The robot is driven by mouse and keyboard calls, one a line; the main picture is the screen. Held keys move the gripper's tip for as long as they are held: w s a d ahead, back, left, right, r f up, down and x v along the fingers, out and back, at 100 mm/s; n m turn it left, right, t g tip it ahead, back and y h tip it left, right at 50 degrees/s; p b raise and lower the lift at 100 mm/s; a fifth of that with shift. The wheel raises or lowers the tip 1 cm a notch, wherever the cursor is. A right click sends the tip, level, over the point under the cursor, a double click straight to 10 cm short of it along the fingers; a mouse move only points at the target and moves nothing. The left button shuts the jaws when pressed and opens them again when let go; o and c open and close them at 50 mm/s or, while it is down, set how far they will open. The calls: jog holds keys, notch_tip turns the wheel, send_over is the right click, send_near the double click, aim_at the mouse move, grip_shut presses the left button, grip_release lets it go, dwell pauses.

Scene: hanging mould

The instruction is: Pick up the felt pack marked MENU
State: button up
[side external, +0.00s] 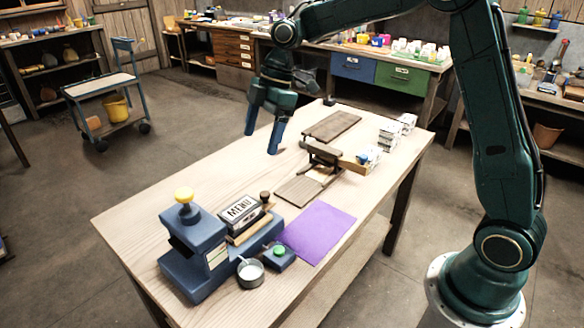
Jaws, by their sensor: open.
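The felt pack marked MENU (240,209) is a pale block with black lettering and dark edges. It rests at the near end of the table, beside a blue press-like device (195,250) with a yellow knob. My gripper (262,142) is open and empty, its two blue fingers pointing down above the far left part of the table. It is well apart from the pack, farther back. The pack's underside and far side are hidden.
A purple sheet (318,232), a round tin (250,271) and a small blue box with a green button (280,256) lie near the pack. Wooden boards (331,126) and a dark stand (322,152) occupy the table's middle and back. The table's left side (190,180) is clear.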

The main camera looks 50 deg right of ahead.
jog(key=w+f+n+g+y, duration=0.1)
jog(key=w+f+n, duration=0.2)
jog(key=f, duration=0.3)
jog(key=shift+w+d+f, duration=0.2)
jog(key=shift+w+f, duration=0.05)
jog(key=shift+w, duration=0.5)
send_over(241, 208)
jog(key=d, duration=0.2)
notch_tip(241, 208, down, 8)
jog(key=shift+w+r, duration=0.1)
jog(key=shift+x, duration=2.65)
jog(key=shift+d+f, duration=0.2)
jog(key=shift+f, duration=0.1)
